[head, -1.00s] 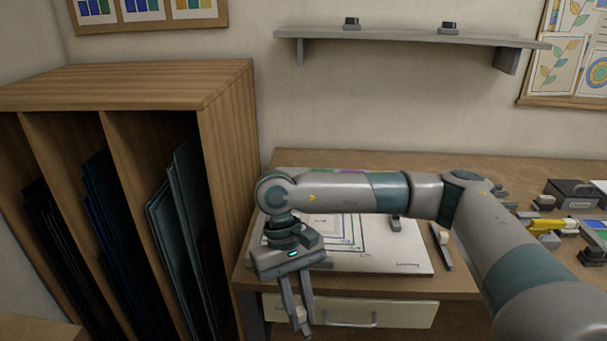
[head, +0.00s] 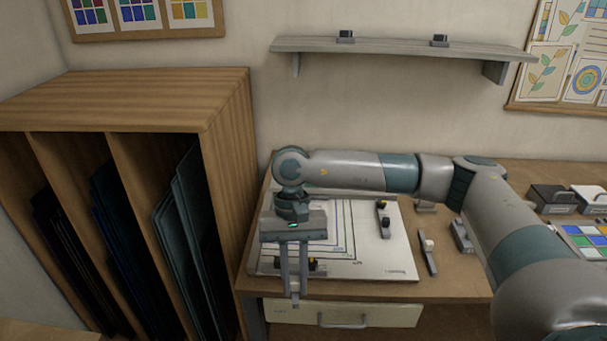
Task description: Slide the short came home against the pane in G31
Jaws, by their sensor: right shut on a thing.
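My right gripper (head: 294,296) hangs over the front-left part of the white board (head: 365,268), pointing down. Its two fingers are close together around a small piece at their tips. I take this piece to be the short came, but the fingers hide most of it. A dark block with yellow (head: 312,265) shows beside the fingers, near the board's front edge. The board carries nested coloured outlines, partly hidden by my gripper and arm. I cannot make out the pane or a G31 label. My left gripper is not in view.
A grey bar with dark and yellow blocks (head: 383,218) lies on the board's right side. A thin bar with a pale knob (head: 428,252) lies right of the board. A wooden rack (head: 225,110) stands close on the left. A shelf (head: 400,50) hangs above.

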